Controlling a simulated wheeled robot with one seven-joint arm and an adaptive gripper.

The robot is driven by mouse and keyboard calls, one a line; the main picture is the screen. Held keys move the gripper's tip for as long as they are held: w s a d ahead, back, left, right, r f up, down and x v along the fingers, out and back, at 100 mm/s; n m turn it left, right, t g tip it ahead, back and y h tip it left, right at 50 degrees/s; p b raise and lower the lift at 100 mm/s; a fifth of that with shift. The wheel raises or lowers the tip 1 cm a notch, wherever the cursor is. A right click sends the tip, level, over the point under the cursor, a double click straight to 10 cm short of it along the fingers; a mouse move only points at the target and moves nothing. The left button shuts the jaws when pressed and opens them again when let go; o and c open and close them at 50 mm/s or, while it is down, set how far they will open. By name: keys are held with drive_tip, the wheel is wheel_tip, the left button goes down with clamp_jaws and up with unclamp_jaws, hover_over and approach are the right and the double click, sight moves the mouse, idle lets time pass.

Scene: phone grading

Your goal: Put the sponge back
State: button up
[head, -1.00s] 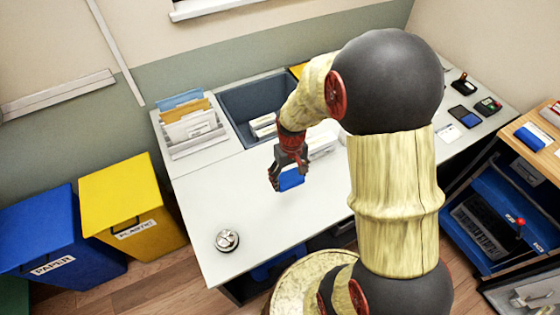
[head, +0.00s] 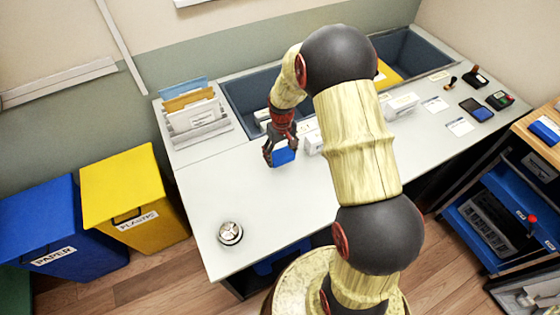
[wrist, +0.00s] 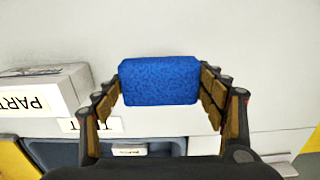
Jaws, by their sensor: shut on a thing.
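A blue sponge (wrist: 159,81) is held between the two fingers of my gripper (wrist: 162,95) in the wrist view. In the head view the sponge (head: 284,153) hangs below my gripper (head: 281,150), over the white counter (head: 225,185). My gripper is shut on the sponge's two ends. I cannot tell from the head view exactly how high the sponge is above the counter.
White boxes stand along the bins, one labelled PART (wrist: 45,92). A file holder (head: 195,115) stands back left, and a round metal bell (head: 230,232) sits near the front. At right, a shelf unit (head: 545,150) carries another blue item (head: 545,131). The left counter is clear.

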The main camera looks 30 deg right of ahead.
sight(280, 159)
drive_tip(key=shift+w+f, duration=0.6)
drive_tip(key=shift+f, duration=0.15)
drive_tip(key=shift+w+f+b, duration=0.1)
drive_tip(key=shift+f+b, duration=0.65)
drive_tip(key=shift+f, duration=0.8)
drive_tip(key=shift+f, duration=0.1)
drive_tip(key=o, duration=1.3)
drive_tip(key=shift+c, duration=0.2)
drive_tip(key=shift+o, duration=0.3)
